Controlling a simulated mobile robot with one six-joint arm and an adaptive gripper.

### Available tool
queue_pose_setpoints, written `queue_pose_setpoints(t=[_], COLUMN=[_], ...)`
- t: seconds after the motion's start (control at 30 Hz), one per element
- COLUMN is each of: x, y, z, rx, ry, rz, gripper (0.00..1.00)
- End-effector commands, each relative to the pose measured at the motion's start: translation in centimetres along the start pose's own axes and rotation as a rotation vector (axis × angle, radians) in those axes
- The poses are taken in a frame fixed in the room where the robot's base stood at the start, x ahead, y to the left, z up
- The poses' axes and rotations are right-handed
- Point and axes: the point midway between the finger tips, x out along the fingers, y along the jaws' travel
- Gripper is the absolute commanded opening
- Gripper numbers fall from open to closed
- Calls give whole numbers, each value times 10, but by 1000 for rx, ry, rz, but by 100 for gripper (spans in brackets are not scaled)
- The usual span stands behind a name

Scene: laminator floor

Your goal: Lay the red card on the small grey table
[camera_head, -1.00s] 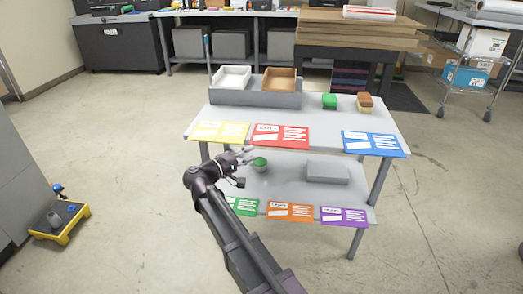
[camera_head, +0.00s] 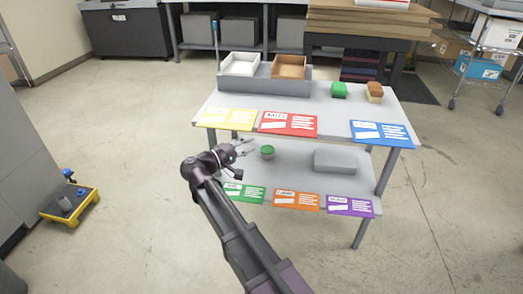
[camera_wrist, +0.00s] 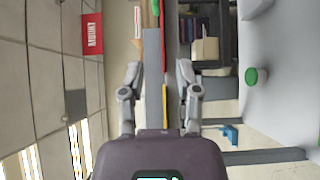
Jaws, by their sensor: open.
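The red card (camera_head: 289,123) lies flat at the front edge of the upper shelf of a two-tier grey stand (camera_head: 325,107), between a yellow and a blue card. In the wrist view a thin red strip (camera_wrist: 162,35), seen edge-on, looks like the same card. My gripper (camera_head: 244,147) is open and empty, in front of the stand's left part and apart from the red card. Its two fingers also show in the wrist view (camera_wrist: 160,75). I cannot tell which surface is the small grey table; a low grey block (camera_head: 334,161) sits on the lower shelf.
Yellow (camera_head: 227,118) and blue (camera_head: 382,133) cards flank the red one. Green, orange and purple cards line the lower shelf. A green-topped cup (camera_head: 267,153) stands near my gripper. White and brown trays (camera_head: 289,67) sit behind.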

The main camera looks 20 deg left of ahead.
Motion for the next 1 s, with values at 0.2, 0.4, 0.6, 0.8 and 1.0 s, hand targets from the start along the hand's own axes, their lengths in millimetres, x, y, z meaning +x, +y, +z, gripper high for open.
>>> queue_pose_setpoints(t=[0.2, 0.4, 0.6, 0.8, 1.0], x=[0, 9, 46, 101, 149], y=[0, -4, -20, -49, -80], z=[0, 7, 36, 89, 150], rx=[0, 1, 9, 34, 80], ry=[0, -14, -74, -178, -292], rz=[0, -19, -105, -260, -432], gripper=[43, 43, 43, 43, 43])
